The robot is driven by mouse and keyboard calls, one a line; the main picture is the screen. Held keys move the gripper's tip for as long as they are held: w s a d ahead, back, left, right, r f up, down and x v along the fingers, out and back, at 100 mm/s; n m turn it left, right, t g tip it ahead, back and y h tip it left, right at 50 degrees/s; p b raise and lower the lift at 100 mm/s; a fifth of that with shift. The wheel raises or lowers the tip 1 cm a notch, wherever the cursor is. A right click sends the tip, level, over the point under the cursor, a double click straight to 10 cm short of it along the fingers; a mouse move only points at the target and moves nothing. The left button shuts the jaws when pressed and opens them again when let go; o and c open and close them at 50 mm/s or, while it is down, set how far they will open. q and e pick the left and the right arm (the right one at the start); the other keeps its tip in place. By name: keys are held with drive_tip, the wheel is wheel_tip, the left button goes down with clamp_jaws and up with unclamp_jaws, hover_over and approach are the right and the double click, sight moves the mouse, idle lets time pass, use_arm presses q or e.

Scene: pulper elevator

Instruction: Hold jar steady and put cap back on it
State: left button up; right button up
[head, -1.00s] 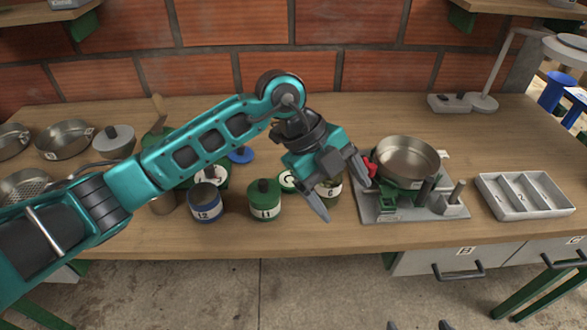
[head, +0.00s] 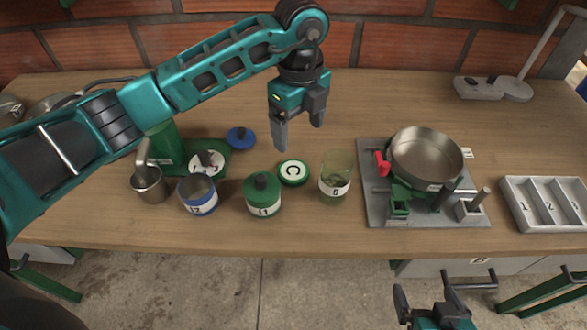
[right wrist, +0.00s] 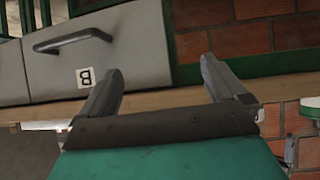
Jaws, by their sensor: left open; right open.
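A glass jar (head: 336,178) labelled G stands open and upright on the wooden table. A flat green cap (head: 293,173) with a white top marked C lies just left of it. A blue jar (head: 198,195) marked 12 or L2 stands open, and a blue lid (head: 240,138) with a dark knob lies behind it. A green jar (head: 262,196) marked L1 has its knobbed lid on. My left gripper (head: 299,136) is open and empty, fingers down, above and behind the green cap. My right gripper (head: 429,296) is open and empty, below the table's front edge.
A metal pan (head: 427,158) sits on a grey-based device (head: 376,208) right of the glass jar. A divided tray (head: 545,205) stands further right. A metal cup (head: 150,185) stands at left. The right wrist view shows drawer B (right wrist: 85,55). The back middle table is clear.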

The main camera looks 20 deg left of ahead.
use_arm(q)
hover_over(293, 170)
drive_tip(key=d, duration=0.1)
drive_tip(key=f, duration=0.7)
drive_tip(key=shift+s+d, duration=0.1)
drive_tip(key=shift+s, duration=0.1)
drive_tip(key=f, duration=0.2)
drive_tip(key=a+f, duration=0.1)
drive_tip(key=f, duration=0.1)
drive_tip(key=shift+w+a, duration=0.1)
drive_tip(key=shift+f, duration=0.6)
drive_tip(key=c, duration=0.8)
